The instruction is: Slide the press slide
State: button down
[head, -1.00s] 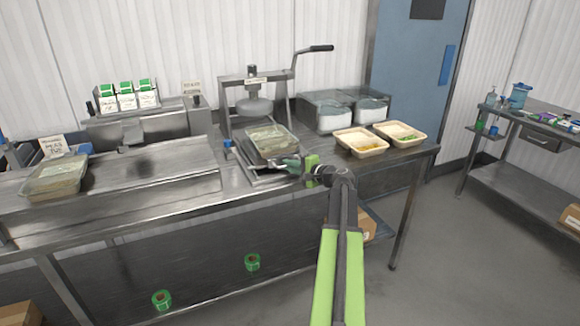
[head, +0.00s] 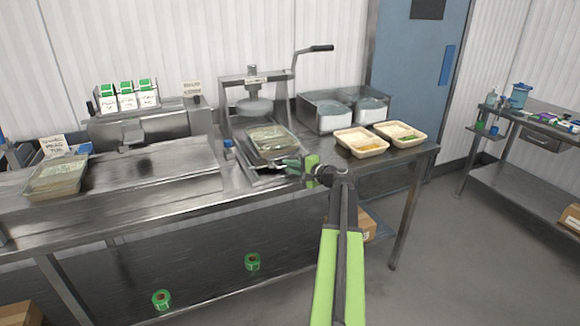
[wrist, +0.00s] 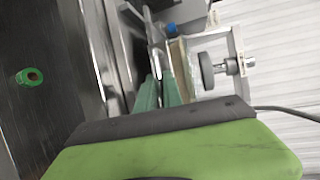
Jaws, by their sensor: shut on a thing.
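The press (head: 227,104) stands at the back of the steel bench, with its round plate (head: 254,106) raised above the slide. The press slide (head: 247,174) is a metal tray sticking out at the front of the press. A clear-covered food tray (head: 272,142) sits on it. My gripper (head: 290,164) is at the slide's front right and shut on its front bar. In the wrist view, the green fingers (wrist: 160,92) close around the slide's metal bar (wrist: 156,58). The exact contact is partly hidden by the fingers.
Two open food trays (head: 361,142) (head: 400,133) stand right of the press, before a clear bin (head: 322,115). A covered tray (head: 57,176) is at the far left. A blue-capped item (head: 228,149) stands close to the slide's left. Green rolls (head: 252,262) show below the bench.

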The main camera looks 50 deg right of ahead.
jog(key=w, duration=0.1)
jog(key=w+d, duration=0.1)
jog(key=w, duration=0.1)
jog(key=w+d, duration=0.1)
jog(key=shift+w, duration=0.15)
jog(key=shift+a, duration=0.1)
jog(key=c, duration=1.5)
grip_release()
jog(key=s+r+p, duration=0.3)
jog(key=s, duration=1.4)
jog(key=shift+s, duration=0.15)
